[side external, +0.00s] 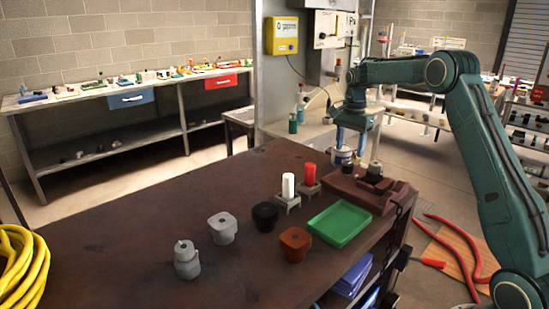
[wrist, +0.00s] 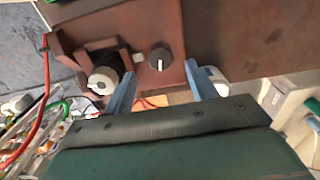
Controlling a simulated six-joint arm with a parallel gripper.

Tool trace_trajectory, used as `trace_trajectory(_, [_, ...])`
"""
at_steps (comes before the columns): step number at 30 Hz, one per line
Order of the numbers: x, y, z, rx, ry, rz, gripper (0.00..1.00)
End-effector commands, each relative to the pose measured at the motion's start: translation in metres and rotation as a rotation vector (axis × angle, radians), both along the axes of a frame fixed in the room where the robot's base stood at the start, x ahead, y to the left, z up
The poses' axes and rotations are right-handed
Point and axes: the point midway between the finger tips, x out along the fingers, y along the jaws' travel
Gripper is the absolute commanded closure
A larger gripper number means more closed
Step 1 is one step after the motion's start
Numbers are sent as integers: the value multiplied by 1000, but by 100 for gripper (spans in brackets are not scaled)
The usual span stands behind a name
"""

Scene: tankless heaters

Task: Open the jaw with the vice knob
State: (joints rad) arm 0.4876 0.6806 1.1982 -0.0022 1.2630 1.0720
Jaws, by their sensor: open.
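The brown-red vice (side external: 345,194) stands at the right end of the dark workbench in the side view. In the wrist view its flat base (wrist: 170,82) carries a round black knob (wrist: 160,58) with a pale pointer mark. Left of this knob is the jaw block with a black and pale-grey round part (wrist: 103,80). My gripper (side external: 352,153) is above the vice, fingers down. In the wrist view its two blue fingers (wrist: 161,69) are apart, with the black knob between their tips in the picture. Nothing is held. Contact with the knob cannot be told.
A green tray (side external: 341,226) lies just in front of the vice. White and red cylinders (side external: 309,174) stand in small holders to its left. A red cable (wrist: 46,95) runs along the vice's left side.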

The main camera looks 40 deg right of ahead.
Motion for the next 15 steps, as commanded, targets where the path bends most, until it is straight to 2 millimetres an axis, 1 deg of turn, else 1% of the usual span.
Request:
trace_trajectory(1, [0,0,-9,2,3,0,43])
trace_trajectory(6, [0,0,-32,1,2,0,43])
trace_trajectory(10, [0,0,-45,1,1,0,43])
trace_trajectory(15, [0,0,-53,0,0,0,43])
